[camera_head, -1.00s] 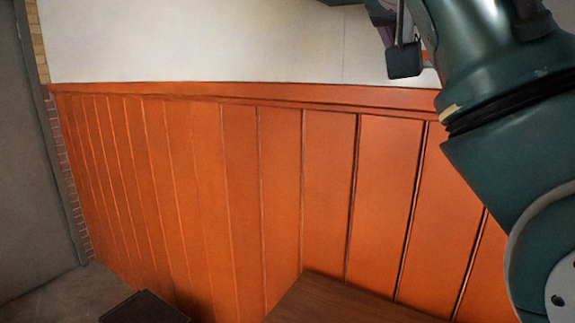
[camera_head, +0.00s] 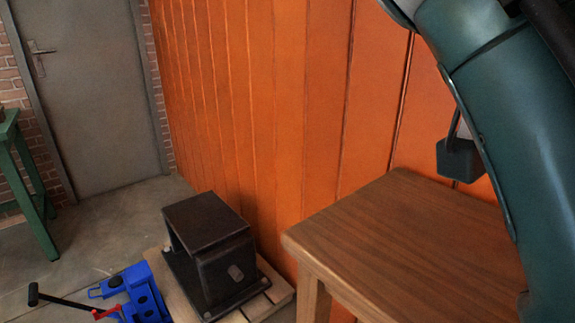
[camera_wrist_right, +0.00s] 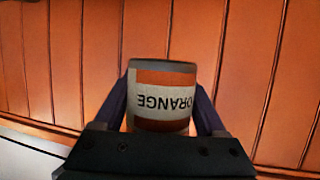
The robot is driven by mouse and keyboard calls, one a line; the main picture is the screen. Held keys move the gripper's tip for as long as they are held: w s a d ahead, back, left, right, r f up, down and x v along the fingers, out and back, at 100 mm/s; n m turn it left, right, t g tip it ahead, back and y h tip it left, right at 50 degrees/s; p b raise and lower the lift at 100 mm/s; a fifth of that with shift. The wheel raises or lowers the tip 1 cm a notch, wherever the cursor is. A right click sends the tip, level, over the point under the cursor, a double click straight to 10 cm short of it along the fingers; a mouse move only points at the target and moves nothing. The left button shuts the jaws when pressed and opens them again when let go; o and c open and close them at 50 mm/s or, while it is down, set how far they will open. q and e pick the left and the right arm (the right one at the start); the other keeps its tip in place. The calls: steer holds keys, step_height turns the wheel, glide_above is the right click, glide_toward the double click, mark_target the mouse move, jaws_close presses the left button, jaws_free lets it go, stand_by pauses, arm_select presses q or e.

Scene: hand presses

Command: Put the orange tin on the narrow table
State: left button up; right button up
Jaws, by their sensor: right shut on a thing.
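The orange tin (camera_wrist_right: 161,78) shows in the right wrist view as a pale can with orange bands and the word ORANGE upside down. My right gripper (camera_wrist_right: 161,100) is shut on it, one dark finger on each side. The tin cannot be made out in the head view. My left gripper is not in view.
A dark metal block (camera_head: 212,245) stands on a pallet (camera_head: 262,305) left of the table. The orange panelled wall (camera_head: 275,110) runs behind. A green table (camera_head: 38,215) stands far left, near a grey door (camera_head: 95,85).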

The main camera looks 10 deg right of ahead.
step_height(320, 180, down, 3)
steer(key=shift+r+b, duration=0.2)
steer(key=shift+b, duration=0.25)
steer(key=b, duration=0.3)
glide_above(472, 291)
step_height(472, 291, down, 16)
steer(key=shift+r, duration=0.2)
step_height(472, 291, down, 4)
steer(key=shift+f+b, duration=0.1)
steer(key=shift+b, duration=0.6)
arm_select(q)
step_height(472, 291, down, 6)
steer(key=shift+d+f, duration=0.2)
arm_select(e)
steer(key=shift+w, duration=0.1)
steer(key=shift+f, duration=0.15)
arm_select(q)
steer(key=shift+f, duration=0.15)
arm_select(e)
steer(key=o, duration=1.6)
steer(key=shift+c, duration=0.2)
